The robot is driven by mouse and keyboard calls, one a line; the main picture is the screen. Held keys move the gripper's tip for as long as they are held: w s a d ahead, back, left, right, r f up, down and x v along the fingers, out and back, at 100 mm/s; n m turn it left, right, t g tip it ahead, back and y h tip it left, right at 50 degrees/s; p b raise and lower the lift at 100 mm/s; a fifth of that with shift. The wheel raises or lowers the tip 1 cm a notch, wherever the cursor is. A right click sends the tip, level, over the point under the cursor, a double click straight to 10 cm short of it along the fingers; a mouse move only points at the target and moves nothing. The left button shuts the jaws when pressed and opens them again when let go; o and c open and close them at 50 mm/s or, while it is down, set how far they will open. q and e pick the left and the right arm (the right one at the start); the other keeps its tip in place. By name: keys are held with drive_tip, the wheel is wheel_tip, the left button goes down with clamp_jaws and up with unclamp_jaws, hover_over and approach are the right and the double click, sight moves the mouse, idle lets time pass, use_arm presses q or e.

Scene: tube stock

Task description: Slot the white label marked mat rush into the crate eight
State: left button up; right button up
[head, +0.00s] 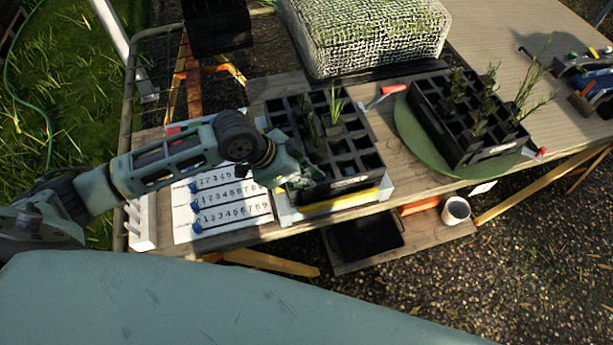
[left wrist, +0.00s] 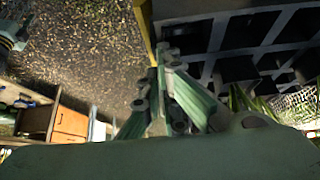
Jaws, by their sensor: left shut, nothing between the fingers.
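My left gripper (head: 306,178) is shut and empty at the front left corner of the left black crate (head: 368,143). In the left wrist view, its fingers (left wrist: 166,55) come together beside the crate's cells (left wrist: 240,32). A second black crate (head: 481,153) stands on a round green mat to the right. Both crates have pale markings on their front walls, too small to read, so I cannot tell which is crate eight. I cannot make out a label marked mat rush. My right gripper is out of view.
A white number board (head: 224,219) with blue sliders lies left of the near crate. A white rack (head: 140,228) stands at the table's left end. A mesh-covered block (head: 365,35) is behind. Red-handled tools lie beside the crates. A white pot (head: 455,211) stands on the lower shelf.

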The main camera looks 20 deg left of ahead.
use_arm(q)
drive_tip(key=o, duration=0.6)
drive_tip(key=shift+a+r, duration=0.1)
drive_tip(key=v, duration=1.1)
drive_tip(key=shift+s+a+r, duration=0.1)
drive_tip(key=shift+s+r, duration=0.05)
drive_tip(key=shift+r, duration=0.15)
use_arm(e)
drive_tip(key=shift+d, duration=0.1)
